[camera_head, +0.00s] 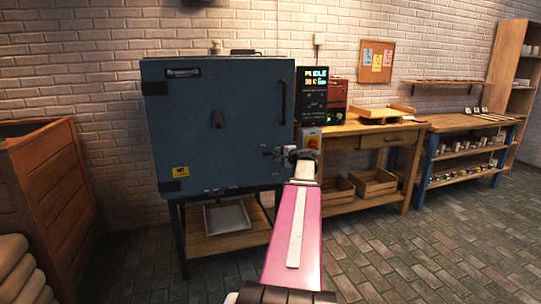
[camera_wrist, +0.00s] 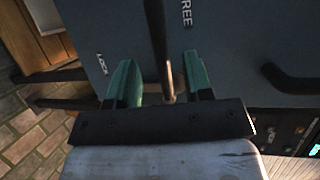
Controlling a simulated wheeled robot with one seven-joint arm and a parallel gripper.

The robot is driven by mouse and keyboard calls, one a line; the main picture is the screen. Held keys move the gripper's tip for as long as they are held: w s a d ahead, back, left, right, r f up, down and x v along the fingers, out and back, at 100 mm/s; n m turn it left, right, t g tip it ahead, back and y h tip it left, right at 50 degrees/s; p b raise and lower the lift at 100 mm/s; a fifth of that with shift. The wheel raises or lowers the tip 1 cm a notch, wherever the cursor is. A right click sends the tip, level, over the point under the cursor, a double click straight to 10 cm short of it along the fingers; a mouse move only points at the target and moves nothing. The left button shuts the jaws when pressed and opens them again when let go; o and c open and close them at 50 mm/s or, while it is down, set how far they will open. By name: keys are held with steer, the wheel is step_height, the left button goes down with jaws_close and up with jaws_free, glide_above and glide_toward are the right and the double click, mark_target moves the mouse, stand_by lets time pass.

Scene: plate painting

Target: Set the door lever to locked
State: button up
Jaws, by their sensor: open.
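The blue kiln door (camera_head: 220,120) is closed in the head view, and my gripper (camera_head: 278,153) is at its lower right edge. In the wrist view my gripper (camera_wrist: 162,72) is open, with one green finger on each side of the dark door lever (camera_wrist: 157,35). The lever runs between the fingers, apart from both as far as I can tell. The door shows a FREE label (camera_wrist: 187,13) right beside the lever and a LOCK label (camera_wrist: 102,64) farther left. In the head view the lever is hard to make out behind my gripper.
A control box (camera_head: 313,95) with a lit display stands right of the kiln, with a red-and-yellow switch (camera_head: 311,139) below it. A vertical door handle (camera_head: 283,103) sits above my gripper. A wooden table (camera_head: 350,128) stands at right. The tiled floor at front right is clear.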

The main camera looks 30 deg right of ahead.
mark_target(271, 154)
steer(key=x, duration=0.6)
steer(key=shift+w+f, duration=0.1)
steer(key=shift+w, duration=0.05)
jaws_close()
